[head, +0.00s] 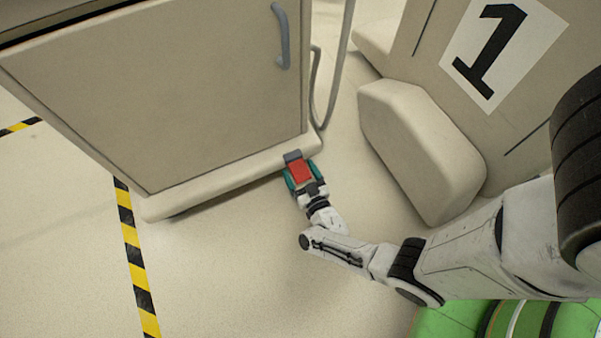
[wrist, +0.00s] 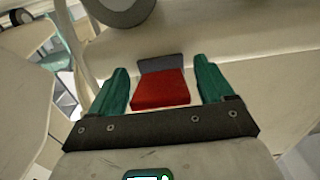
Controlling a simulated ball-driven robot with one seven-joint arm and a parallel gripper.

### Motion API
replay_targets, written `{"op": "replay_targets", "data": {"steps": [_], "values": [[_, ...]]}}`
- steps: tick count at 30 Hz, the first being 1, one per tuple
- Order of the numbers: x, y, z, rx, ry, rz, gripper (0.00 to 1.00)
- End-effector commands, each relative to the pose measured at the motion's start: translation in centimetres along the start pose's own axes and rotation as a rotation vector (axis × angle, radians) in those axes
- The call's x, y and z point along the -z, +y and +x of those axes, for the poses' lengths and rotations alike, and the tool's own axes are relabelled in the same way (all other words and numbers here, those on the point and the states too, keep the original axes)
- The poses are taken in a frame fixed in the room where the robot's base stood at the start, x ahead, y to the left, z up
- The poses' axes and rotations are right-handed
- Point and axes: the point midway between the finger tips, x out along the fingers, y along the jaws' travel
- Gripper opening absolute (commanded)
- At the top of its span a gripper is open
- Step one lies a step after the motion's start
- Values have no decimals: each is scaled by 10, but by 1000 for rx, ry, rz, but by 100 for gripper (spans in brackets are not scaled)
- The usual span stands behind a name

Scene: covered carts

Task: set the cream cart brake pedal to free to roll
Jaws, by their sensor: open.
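The cream cart (head: 180,90) stands at the left in the head view, with a closed door. Its brake pedal (head: 301,172) is a red pad with a grey piece behind it, low at the cart's bottom right corner. In the wrist view the red pedal (wrist: 159,89) lies between the two teal fingers of my gripper (wrist: 161,66). The fingers are open, one on each side, with a visible gap to the pad. I cannot tell how far the pedal is tilted, or whether the gripper touches it.
A grey handle (head: 281,38) is on the cart door. A cream rounded block (head: 415,150) stands close on the right, before a panel marked 1 (head: 490,48). A dark wheel (wrist: 120,8) shows at the top of the wrist view. Floor left of my arm is clear, with striped tape (head: 135,260).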

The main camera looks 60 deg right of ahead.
Motion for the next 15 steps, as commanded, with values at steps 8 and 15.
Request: {"op": "replay_targets", "data": {"steps": [8, 15], "values": [[0, 0, 0, 0, 0, 0, 69], [0, 0, 0, 0, 0, 0, 46]]}}
